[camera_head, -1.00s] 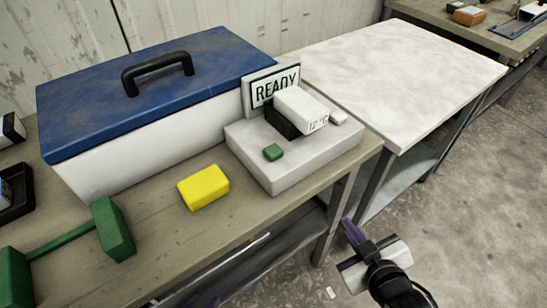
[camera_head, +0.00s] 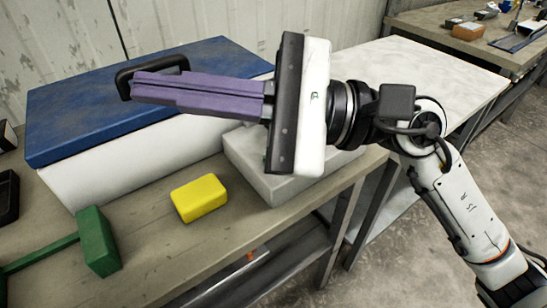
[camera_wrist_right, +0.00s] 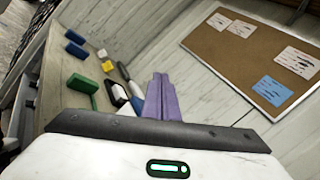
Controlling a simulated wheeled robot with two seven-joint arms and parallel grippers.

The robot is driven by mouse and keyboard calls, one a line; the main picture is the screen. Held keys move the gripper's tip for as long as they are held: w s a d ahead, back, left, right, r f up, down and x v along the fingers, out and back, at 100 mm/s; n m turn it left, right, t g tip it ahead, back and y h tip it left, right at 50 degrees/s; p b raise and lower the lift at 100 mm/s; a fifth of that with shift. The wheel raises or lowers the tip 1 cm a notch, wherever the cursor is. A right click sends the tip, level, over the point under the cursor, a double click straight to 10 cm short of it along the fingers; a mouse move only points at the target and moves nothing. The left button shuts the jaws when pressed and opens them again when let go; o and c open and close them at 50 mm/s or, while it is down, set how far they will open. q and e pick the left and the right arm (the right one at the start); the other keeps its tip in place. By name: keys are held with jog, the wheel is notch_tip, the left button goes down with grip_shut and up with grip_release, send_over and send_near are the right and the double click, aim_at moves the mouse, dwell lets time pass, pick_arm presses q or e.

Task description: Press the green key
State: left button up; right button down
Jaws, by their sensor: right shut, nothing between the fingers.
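The grey device (camera_head: 245,155) stands on the bench near its right end. My right gripper (camera_head: 137,86) is shut and empty. Its purple fingers point left, in front of the blue lid and by its black handle in the picture. In the wrist view the fingers (camera_wrist_right: 160,80) lie together and point toward the pale wall. I cannot make out the green key there. My left gripper is not in view.
A white box with a blue lid (camera_head: 70,115) fills the back of the bench. A white-topped table (camera_head: 450,90) stands at the right. A cork board (camera_wrist_right: 255,55) hangs on the wall.

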jog(key=w+d+f+n+t+h, duration=0.5)
jog(key=w+f+n+h, duration=0.3)
jog(key=f+h, duration=0.15)
jog(key=w+d+r+n+t+h, duration=0.1)
jog(key=w+d+t+h, duration=0.1)
jog(key=w+d+h, duration=0.2)
jog(key=shift+w+d+r+b, duration=0.25)
jog(key=shift+w+d, duration=0.2)
jog(key=shift+d, duration=0.3)
jog(key=shift+f+h, duration=0.1)
jog(key=shift+h, duration=0.15)
notch_tip(320, 180, down, 7)
jog(key=b, duration=0.4)
jog(key=shift+f, duration=0.15)
jog(key=shift+f+b, duration=0.55)
jog(key=shift+b, duration=0.15)
jog(key=shift+f, duration=0.15)
